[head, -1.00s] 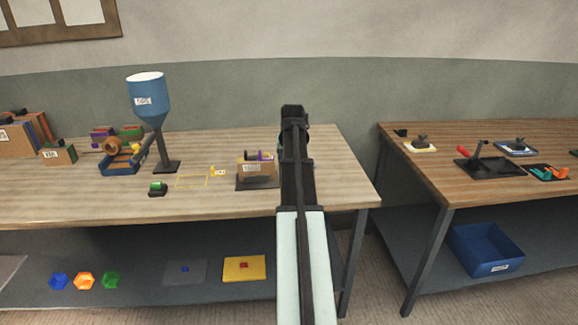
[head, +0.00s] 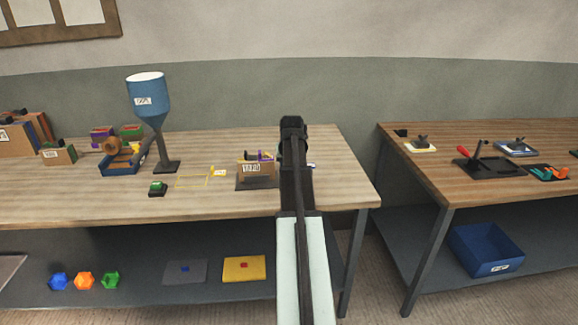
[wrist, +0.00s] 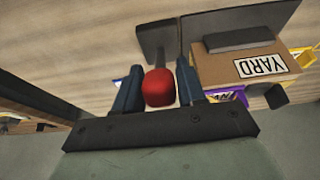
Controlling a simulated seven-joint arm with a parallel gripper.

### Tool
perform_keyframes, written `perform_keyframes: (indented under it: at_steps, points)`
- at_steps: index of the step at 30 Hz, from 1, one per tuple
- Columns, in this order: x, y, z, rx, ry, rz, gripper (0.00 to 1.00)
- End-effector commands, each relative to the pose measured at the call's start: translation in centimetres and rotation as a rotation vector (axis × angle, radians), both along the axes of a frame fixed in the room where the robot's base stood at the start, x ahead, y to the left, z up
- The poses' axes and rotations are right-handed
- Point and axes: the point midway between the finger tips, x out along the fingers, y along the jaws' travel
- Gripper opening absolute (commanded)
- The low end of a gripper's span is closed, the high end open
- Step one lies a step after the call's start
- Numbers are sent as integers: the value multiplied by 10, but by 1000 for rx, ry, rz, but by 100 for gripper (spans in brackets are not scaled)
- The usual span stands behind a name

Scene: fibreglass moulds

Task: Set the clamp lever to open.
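In the wrist view a round red knob (wrist: 159,88) shows between the two dark fingers of my gripper (wrist: 160,72). The fingers stand on either side of it and the gap is narrow. I cannot tell whether they press on the knob or only surround it. A dark grey bracket-like piece (wrist: 157,40) lies beyond the knob, likely part of the same lever. In the head view my gripper (head: 293,125) is over the right end of the left bench, and my arm hides the knob. The lever's position is not clear.
A brown box labelled YARD (wrist: 250,65) stands close to the right of my fingers in the wrist view; it is also in the head view (head: 257,168). A blue hopper (head: 148,95) stands further left. A second bench (head: 480,185) bears a red-handled device (head: 478,150).

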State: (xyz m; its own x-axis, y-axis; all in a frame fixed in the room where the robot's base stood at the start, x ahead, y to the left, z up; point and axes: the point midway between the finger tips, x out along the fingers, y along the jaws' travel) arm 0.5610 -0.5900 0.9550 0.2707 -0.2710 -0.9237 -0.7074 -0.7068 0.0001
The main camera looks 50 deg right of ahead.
Motion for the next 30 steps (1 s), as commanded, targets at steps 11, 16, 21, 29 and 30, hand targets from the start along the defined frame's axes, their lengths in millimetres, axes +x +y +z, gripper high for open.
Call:
perform_keyframes:
  at_steps: [11,16,21,29,30]
  points:
    - [0,0,0,0,0,0,3]
    - [0,0,0,0,0,0,0]
    - [0,-1,0,1,3,0,0]
    - [7,-7,4,50,50,0,0]
    - [8,-9,4,64,64,0,0]
